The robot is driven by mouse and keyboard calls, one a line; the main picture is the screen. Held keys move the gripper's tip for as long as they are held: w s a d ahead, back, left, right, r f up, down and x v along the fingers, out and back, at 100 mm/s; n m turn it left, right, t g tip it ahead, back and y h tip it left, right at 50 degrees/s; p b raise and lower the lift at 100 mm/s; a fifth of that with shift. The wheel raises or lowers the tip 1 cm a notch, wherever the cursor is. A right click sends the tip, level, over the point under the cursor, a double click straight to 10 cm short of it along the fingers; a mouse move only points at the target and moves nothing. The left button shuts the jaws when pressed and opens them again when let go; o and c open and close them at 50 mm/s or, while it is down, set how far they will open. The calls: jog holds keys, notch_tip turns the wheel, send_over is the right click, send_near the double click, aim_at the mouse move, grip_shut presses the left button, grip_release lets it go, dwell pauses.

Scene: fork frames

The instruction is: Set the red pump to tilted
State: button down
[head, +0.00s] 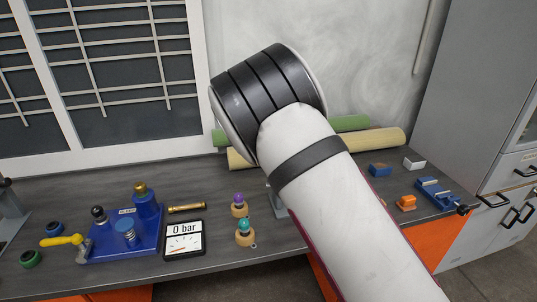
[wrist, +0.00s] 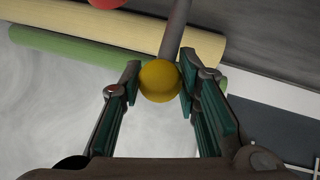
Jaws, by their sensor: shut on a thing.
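My gripper (wrist: 160,72) is shut on a yellow ball knob (wrist: 160,84) in the wrist view. The knob sits on the end of a grey rod (wrist: 177,28) that runs up and out of the frame, slightly slanted. A red part (wrist: 107,3) shows at the top edge, cut off, perhaps part of the red pump; its body is otherwise not seen. In the head view my arm hides the gripper and the knob. A grey metal piece (head: 277,204) shows beside my arm on the bench; I cannot tell what it belongs to.
On the bench (head: 190,258) stand a blue device (head: 128,238) with a yellow-handled valve, a 0 bar gauge (head: 184,239) and pegs with purple (head: 239,198) and teal (head: 244,226) tops. Green and cream rolls (head: 385,139) lie behind my arm; a blue vise (head: 440,193) is at right.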

jog(key=shift+w+a, duration=0.1)
jog(key=shift+w, duration=0.25)
dwell(0.3)
jog(key=c, duration=1.2)
grip_release()
jog(key=shift+s, duration=0.15)
jog(key=v, duration=1.2)
jog(key=shift+w+r, duration=0.2)
jog(key=shift+w, duration=0.05)
